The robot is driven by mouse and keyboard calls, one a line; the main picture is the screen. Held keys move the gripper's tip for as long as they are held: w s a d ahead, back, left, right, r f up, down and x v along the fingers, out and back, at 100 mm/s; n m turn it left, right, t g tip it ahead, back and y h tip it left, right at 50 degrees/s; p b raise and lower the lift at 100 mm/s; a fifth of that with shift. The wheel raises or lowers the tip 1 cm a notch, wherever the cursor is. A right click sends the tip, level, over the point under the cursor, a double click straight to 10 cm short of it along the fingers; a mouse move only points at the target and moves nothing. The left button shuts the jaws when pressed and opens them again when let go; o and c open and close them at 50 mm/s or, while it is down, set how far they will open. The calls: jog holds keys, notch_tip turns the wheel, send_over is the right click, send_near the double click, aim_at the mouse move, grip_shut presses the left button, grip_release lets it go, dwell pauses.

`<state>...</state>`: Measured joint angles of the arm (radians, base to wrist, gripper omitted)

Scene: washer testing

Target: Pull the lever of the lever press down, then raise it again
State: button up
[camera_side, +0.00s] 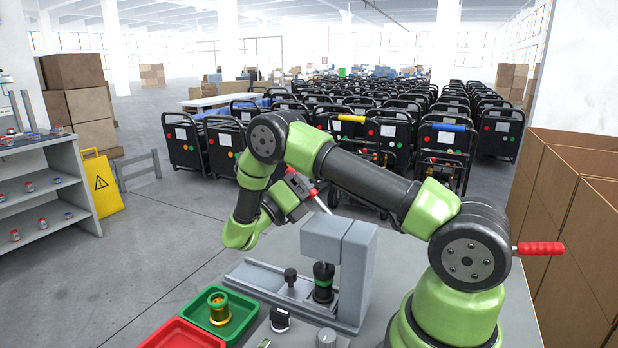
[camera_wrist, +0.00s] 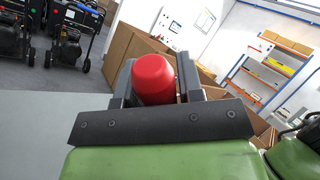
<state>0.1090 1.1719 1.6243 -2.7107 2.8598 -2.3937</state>
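The lever press (camera_side: 340,240) is a grey block on a grey base plate, with a black ram below its head. Its lever (camera_side: 322,203) is a thin silver rod that slants up and left from the press to a red handle (camera_side: 313,192). My gripper (camera_side: 301,189) is at this handle, above and left of the press head. In the wrist view the rounded red end of the handle (camera_wrist: 153,80) sits between the two dark fingers of my gripper (camera_wrist: 160,85), which look closed around it. The fingers and arm hide most of the handle in the side view.
A green tray (camera_side: 240,329) with a brass part (camera_side: 219,308) and a red tray (camera_side: 178,338) lie at the front left. Another red handle (camera_side: 540,248) sticks out behind my shoulder joint. Cardboard boxes (camera_side: 570,235) stand at the right.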

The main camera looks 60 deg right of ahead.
jog(key=shift+o, duration=1.4)
jog(key=s+r+m+y, duration=0.2)
jog(key=s+m+y, duration=0.4)
jog(key=m, duration=0.4)
jog(key=s+a+f+v, duration=0.1)
jog(key=v, duration=0.8)
jog(key=s+a+r+m+t+y, duration=0.1)
jog(key=s+r+m+t+y, duration=0.2)
jog(key=s+r+m+y, duration=0.3)
jog(key=s+a+r+m+t+y, duration=0.2)
jog(key=s+a+m+t+y, duration=0.3)
jog(key=a+m+t+y, duration=0.4)
jog(key=a+t+y, duration=0.1)
jog(key=t, duration=0.3)
jog(key=shift+a+t, duration=0.4)
